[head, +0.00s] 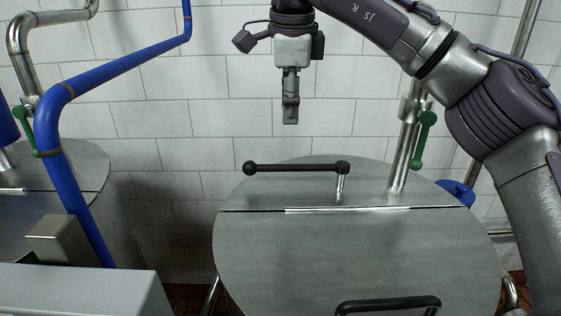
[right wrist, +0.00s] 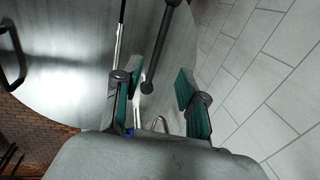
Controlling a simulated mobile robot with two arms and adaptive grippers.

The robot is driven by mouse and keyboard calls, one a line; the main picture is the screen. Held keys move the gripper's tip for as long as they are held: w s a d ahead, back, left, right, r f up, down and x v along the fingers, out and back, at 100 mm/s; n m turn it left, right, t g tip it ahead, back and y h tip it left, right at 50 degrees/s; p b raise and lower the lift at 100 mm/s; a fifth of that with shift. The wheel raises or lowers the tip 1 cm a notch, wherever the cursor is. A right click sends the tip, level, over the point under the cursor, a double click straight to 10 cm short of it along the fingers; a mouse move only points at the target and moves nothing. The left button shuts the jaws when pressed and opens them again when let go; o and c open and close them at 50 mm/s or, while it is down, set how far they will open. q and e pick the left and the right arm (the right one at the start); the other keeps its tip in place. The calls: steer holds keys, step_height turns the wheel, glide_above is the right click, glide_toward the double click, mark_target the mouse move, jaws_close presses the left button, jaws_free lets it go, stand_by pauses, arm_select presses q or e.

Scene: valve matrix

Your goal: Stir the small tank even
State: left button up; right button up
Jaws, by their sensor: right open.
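The small tank (head: 290,255) is a round steel vessel with a flat lid, in the lower middle of the head view. A black crank bar (head: 295,168) with a ball knob at its left end lies level above the lid's rear part, on a short steel shaft (head: 340,188). My right gripper (head: 290,118) points down, higher in the picture than the bar and empty. In the right wrist view my right gripper (right wrist: 160,72) has its fingers spread apart. The bar (right wrist: 158,50) shows between and beyond them. My left gripper is out of view.
A black loop handle (head: 388,303) is on the lid's front part. A steel pipe with a green valve lever (head: 424,140) rises behind the tank at right. A blue pipe (head: 65,180) and another tank (head: 75,165) stand at left. The tiled wall (head: 160,120) is behind.

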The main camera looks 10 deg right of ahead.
glide_toward(289, 165)
steer(key=f, duration=0.2)
steer(key=w+f+p, duration=0.1)
steer(key=f, duration=0.2)
steer(key=f+p, duration=0.1)
steer(key=f, duration=0.2)
steer(key=shift+w+d+f, duration=0.15)
steer(key=shift+w+f, duration=0.05)
steer(key=shift+w, duration=0.15)
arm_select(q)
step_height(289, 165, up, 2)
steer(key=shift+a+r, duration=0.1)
arm_select(e)
jaws_close()
